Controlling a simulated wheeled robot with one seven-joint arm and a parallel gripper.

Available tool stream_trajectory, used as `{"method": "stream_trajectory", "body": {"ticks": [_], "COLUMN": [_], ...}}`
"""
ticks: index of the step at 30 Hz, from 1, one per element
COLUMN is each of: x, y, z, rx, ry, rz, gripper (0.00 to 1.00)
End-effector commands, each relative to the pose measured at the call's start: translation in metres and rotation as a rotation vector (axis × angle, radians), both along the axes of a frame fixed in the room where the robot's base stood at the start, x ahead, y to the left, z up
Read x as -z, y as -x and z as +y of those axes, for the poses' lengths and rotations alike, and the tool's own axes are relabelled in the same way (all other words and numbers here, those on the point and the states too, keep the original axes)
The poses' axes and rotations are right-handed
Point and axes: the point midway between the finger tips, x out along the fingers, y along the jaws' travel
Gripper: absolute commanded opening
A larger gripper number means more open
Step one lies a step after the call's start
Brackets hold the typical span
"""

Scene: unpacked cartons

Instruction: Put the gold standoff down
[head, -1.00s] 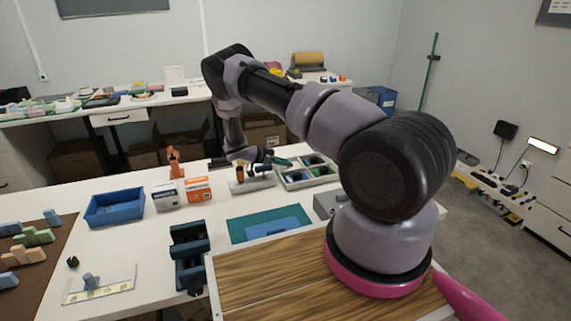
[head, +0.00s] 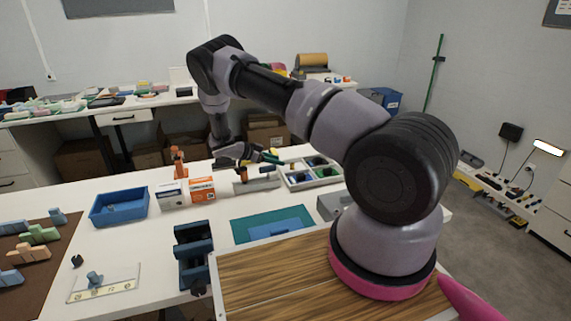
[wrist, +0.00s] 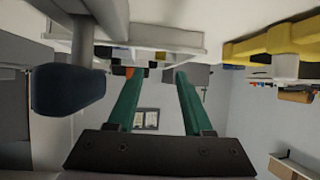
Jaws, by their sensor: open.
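My gripper (head: 271,157) is over the far part of the white table, with its green fingers pointing right in the head view. In the wrist view my gripper (wrist: 156,74) has its two green fingers apart, and I see nothing held between them. I cannot make out the gold standoff in either view; it may be too small or hidden. A grey holder (head: 262,185) stands just below the gripper in the head view, with a small orange and dark item at its left end.
A divided tray (head: 300,184) stands right of the gripper. Two small boxes, white-orange (head: 171,196) and orange (head: 203,190), stand to the left. A blue bin (head: 121,219) with a small greyish thing inside is farther left. A teal mat (head: 243,232) lies in front.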

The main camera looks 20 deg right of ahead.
Motion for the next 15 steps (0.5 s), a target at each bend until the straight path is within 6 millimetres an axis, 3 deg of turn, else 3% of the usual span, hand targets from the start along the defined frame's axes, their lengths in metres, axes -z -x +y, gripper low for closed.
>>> {"method": "stream_trajectory", "body": {"ticks": [6,15], "x": [-0.018,-0.026], "y": [0.003,0.005], "z": [0.032,0.043], "rx": [0.0,0.002], "ry": [0.001,-0.003], "rz": [-0.001,0.003], "gripper": [0.51,0.51]}}
